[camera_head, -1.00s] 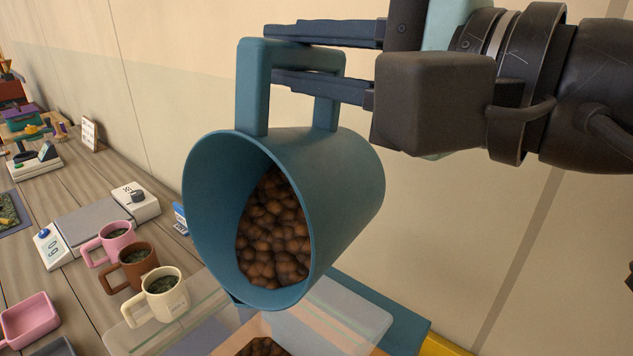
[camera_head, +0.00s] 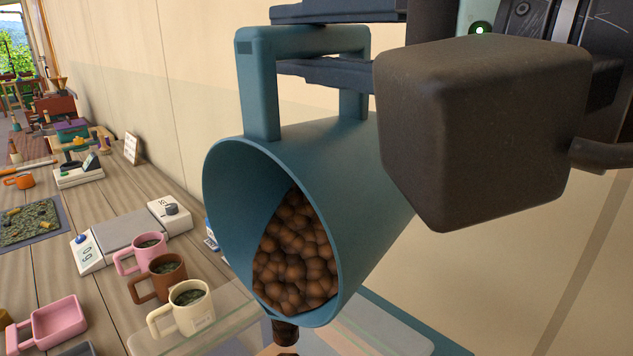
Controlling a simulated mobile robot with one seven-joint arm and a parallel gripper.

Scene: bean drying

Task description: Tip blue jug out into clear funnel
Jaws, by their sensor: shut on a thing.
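The blue jug (camera_head: 375,190) is in the middle of the view, tilted with its open mouth facing me and to the lower left. Brown round beans (camera_head: 296,260) lie against its lower inside wall near the rim. My gripper (camera_head: 325,45) is shut on the jug's square handle at the top, holding the jug in the air. A clear plastic piece (camera_head: 385,335) shows below the jug; I cannot tell whether it is the clear funnel, as the jug hides much of it.
Pink (camera_head: 140,254), brown (camera_head: 158,279) and cream (camera_head: 190,308) mugs stand on the wooden table left of the jug. A scale (camera_head: 125,232) sits behind them. A pink scoop (camera_head: 60,322) lies at the lower left. The wall is close behind the jug.

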